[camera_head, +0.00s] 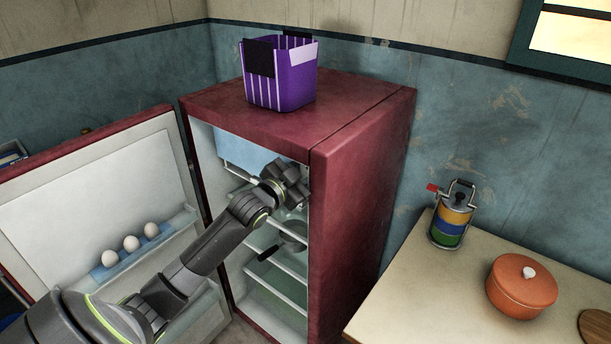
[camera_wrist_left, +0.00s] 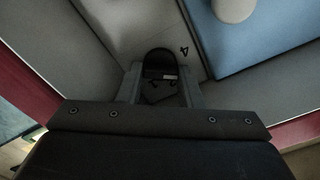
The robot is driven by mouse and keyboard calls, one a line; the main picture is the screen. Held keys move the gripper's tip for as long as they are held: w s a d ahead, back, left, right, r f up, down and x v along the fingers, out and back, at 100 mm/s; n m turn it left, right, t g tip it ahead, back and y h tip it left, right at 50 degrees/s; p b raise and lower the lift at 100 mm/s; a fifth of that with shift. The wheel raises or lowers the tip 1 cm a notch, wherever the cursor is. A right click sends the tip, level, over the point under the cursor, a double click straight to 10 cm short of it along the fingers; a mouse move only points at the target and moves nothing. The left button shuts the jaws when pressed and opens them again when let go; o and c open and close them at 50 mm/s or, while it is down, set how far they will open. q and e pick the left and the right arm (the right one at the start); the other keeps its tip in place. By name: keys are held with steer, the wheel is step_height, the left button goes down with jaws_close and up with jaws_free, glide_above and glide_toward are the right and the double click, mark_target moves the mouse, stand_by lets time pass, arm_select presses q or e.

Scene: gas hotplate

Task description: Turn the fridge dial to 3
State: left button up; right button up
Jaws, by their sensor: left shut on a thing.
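The red fridge (camera_head: 360,190) stands with its door (camera_head: 100,200) open to the left. My left arm reaches inside, and its gripper (camera_head: 292,188) is up near the top right of the interior. In the left wrist view, my left gripper (camera_wrist_left: 160,84) is shut on the dark fridge dial (camera_wrist_left: 159,58), with one finger on each side. A printed mark that looks like a 4 (camera_wrist_left: 184,50) shows just right of the dial on the grey panel. Other marks and the dial's pointer are too dark or hidden to read. The head view hides the dial. My right gripper is not in view.
Wire shelves (camera_head: 275,270) lie below my left gripper, with a dark pan-like item (camera_head: 291,236) near them. Eggs (camera_head: 131,243) sit in the door rack. A purple bin (camera_head: 295,85) stands on the fridge. A counter at right holds an orange pot (camera_head: 520,290).

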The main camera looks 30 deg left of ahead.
arm_select(q)
steer(key=shift+m+b, duration=0.55)
steer(key=shift+m, duration=0.45)
steer(key=o, duration=0.7)
steer(key=shift+s, duration=0.15)
steer(key=s+a+p, duration=0.1)
steer(key=s, duration=1.6)
steer(key=shift+a, duration=0.15)
